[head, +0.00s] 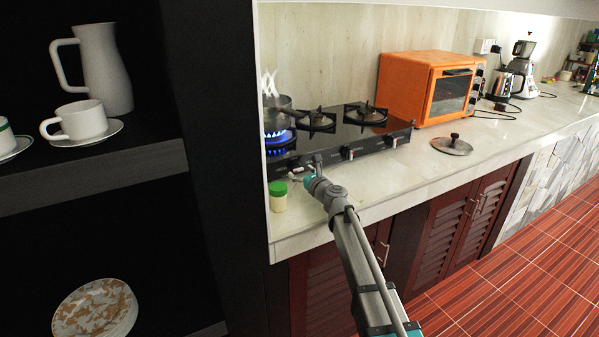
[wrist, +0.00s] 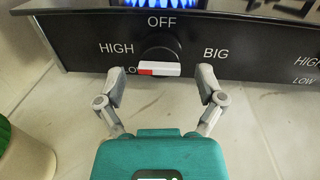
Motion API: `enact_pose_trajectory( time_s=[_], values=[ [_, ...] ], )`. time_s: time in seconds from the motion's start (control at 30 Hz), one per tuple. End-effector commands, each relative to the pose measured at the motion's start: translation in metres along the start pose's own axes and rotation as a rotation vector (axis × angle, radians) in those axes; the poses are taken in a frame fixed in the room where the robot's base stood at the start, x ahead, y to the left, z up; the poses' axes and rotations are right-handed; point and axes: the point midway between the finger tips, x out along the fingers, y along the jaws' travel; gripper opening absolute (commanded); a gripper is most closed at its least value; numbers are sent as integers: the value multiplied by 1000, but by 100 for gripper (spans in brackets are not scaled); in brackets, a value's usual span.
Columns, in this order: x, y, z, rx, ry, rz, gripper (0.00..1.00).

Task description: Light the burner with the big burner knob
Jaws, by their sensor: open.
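The big burner knob (wrist: 160,66) is a black dial with a white bar on the stove's front panel, marked BIG. Its bar lies nearly level, red end to the left, by the partly hidden LOW and under HIGH; OFF is above. My gripper (wrist: 158,76) is open, with one finger on each side of the knob; I cannot tell if either touches it. In the head view my gripper (head: 309,172) is at the front left of the black stove (head: 330,148). Blue flames (head: 278,136) burn at the left burner under a pot (head: 279,117); flames also show in the wrist view (wrist: 160,3).
A green-lidded jar (head: 278,199) stands close left of my gripper. More knobs (head: 347,153) sit to the right on the panel. A pot lid (head: 452,145) and an orange oven (head: 425,88) are further right. A dark shelf (head: 95,165) with crockery stands left.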

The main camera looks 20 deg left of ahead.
Motion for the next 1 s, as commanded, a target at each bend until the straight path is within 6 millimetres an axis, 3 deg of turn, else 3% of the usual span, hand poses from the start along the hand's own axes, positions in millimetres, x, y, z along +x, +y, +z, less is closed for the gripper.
enact_pose_trajectory(
  time_s=[0.47, 0.57, 0.9, 1.0],
  values=[
    [10, 1, 0, 0, 0, 0, 88],
    [10, 1, 0, 0, 0, 0, 73],
    [10, 1, 0, 0, 0, 1, 10],
    [10, 1, 0, -3, 0, 1, 7]
  ],
)
